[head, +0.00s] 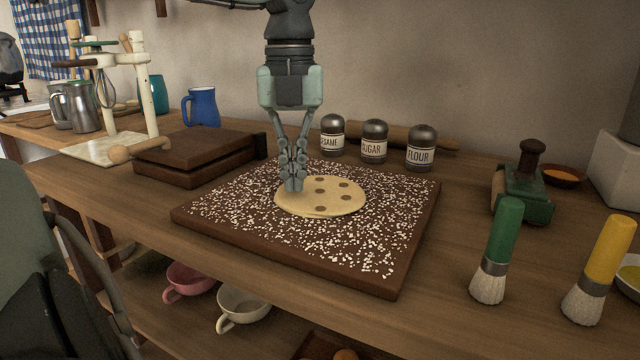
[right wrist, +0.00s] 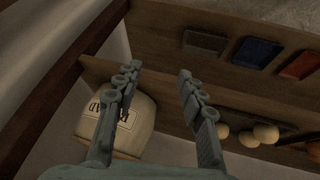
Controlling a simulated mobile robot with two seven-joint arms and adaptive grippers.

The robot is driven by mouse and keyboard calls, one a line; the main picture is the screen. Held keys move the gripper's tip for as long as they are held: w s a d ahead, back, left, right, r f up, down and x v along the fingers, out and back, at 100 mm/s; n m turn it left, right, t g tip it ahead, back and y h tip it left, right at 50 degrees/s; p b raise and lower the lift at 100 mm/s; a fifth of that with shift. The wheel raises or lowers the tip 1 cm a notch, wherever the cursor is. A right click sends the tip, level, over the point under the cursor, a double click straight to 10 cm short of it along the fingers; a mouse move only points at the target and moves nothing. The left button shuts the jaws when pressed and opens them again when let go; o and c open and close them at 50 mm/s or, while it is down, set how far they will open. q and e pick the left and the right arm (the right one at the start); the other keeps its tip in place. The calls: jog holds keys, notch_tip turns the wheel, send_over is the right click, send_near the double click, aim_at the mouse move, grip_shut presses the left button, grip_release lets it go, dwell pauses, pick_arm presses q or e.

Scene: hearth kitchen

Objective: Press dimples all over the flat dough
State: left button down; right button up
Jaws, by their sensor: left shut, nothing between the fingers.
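The flat dough (head: 335,204) is a pale yellow disc lying on a dark brown board (head: 385,285) strewn with white flecks. Several round brown spots show on its middle and right; I cannot tell if they are pressed dimples or flat marks. My left gripper (head: 293,186) is shut and empty, pointing straight down over the left part of the dough. Its tips overlap the dough and hide part of it; I cannot tell if they touch. My right gripper (right wrist: 157,77) shows in the right wrist view with its fingers apart, nothing between them, away from the dough.
Sesame, sugar and flour shakers (head: 374,142) stand behind the board. A green brush (head: 502,240) and a yellow brush (head: 602,265) stand at right. A labelled sack (right wrist: 135,125) is beyond my right gripper.

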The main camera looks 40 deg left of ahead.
jog(key=shift+w+a+r, duration=0.1)
jog(key=shift+w, duration=0.05)
pick_arm(q)
jog(key=shift+f+b, duration=0.4)
jog(key=shift+f, duration=0.1)
pick_arm(e)
jog(key=w+a+r+t+y, duration=0.2)
jog(key=w+a+r+t, duration=0.2)
jog(key=w+a+r, duration=0.1)
jog(key=shift+w+a+r+n+y, duration=0.3)
jog(key=shift+w+a+n, duration=0.1)
jog(key=shift+w+a, duration=0.25)
dwell(1.6)
pick_arm(q)
jog(key=shift+f, duration=0.15)
pick_arm(e)
jog(key=shift+d+f, duration=0.1)
jog(key=shift+f, duration=0.05)
dwell(0.6)
pick_arm(q)
jog(key=shift+r+p, duration=0.3)
jog(key=shift+r, duration=0.3)
pick_arm(e)
jog(key=shift+r, duration=0.35)
pick_arm(q)
jog(key=shift+r, duration=0.1)
pick_arm(e)
jog(key=shift+r, duration=0.1)
